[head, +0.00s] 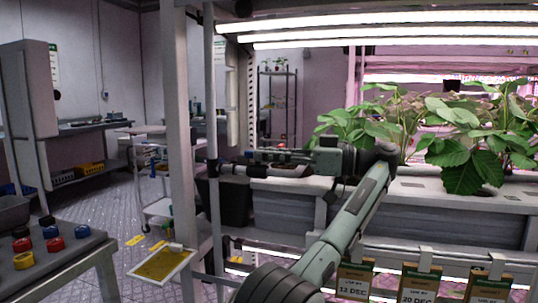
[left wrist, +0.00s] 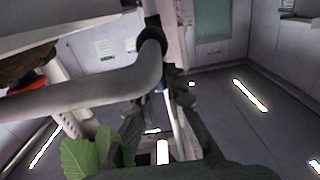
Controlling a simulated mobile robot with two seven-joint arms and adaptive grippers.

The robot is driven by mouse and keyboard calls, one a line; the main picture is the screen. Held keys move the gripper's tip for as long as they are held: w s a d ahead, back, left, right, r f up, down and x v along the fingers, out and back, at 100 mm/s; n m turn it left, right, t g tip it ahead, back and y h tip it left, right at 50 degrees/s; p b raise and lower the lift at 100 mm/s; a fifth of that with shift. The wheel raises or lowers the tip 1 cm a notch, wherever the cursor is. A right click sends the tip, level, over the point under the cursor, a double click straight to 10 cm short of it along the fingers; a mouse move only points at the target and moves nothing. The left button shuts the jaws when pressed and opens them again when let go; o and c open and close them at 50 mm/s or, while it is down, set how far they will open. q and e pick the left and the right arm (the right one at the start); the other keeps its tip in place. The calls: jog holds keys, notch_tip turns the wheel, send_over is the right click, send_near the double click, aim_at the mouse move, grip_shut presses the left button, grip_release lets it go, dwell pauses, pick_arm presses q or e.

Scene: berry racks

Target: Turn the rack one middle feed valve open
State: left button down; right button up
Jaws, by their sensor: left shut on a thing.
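A vertical grey feed pipe (head: 208,100) runs beside the rack's front post. A dark valve fitting (head: 212,168) sits on it at mid height. My left gripper (head: 238,164) reaches leftward to this fitting, along the front of the plant trough, and is shut on the valve's handle; the fingers hide most of the handle, so its angle cannot be told. In the left wrist view a thick grey pipe (left wrist: 90,95) with a dark collar (left wrist: 151,44) crosses in front of the dark fingers. My right gripper is in neither view.
The white trough (head: 430,200) with leafy plants (head: 470,140) stands close behind my left arm. Date tags (head: 357,281) hang below it. A rack post (head: 178,120) and yellow card (head: 161,264) are left of the valve. Colored caps (head: 50,231) sit on a table; the aisle floor is open.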

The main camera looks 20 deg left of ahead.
pick_arm(q)
jog(key=shift+f, duration=0.1)
jog(key=c, duration=1.6)
grip_release()
jog(key=shift+a, duration=0.15)
jog(key=shift+o, duration=0.2)
notch_tip(320, 180, up, 10)
jog(key=shift+r, duration=0.1)
